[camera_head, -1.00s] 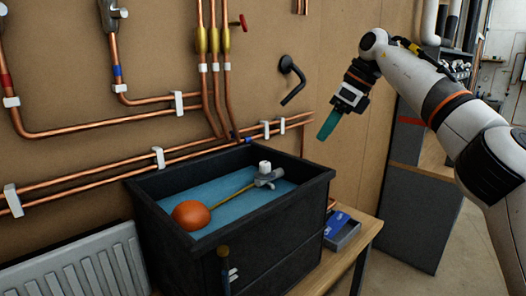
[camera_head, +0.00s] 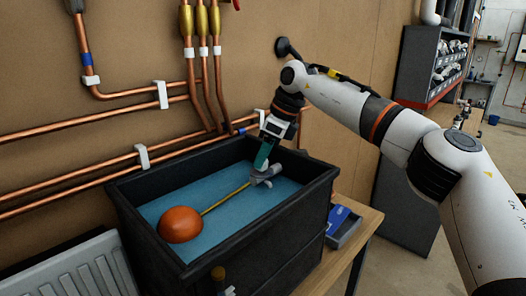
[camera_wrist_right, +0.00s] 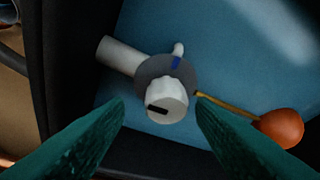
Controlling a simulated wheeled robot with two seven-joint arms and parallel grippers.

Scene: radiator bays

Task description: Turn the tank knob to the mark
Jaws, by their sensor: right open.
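The white tank knob (camera_wrist_right: 166,102) sits on a round grey plate (camera_wrist_right: 150,75) in the right wrist view. A black bar on the knob points to the left, and a blue mark (camera_wrist_right: 176,62) is on the plate's upper right. My right gripper (camera_wrist_right: 160,101) is open, with one green finger on each side of the knob. I cannot tell whether they touch it. In the head view, my right gripper (camera_head: 262,161) reaches down over the grey valve (camera_head: 266,174) and hides the knob. My left gripper is not in view.
The valve is in a black open tank (camera_head: 300,219) holding blue water (camera_head: 222,211). A brass rod (camera_head: 225,198) links it to an orange float (camera_head: 181,225). Copper pipes (camera_head: 65,188) run along the wall behind. A blue box (camera_head: 342,223) lies on the bench at right.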

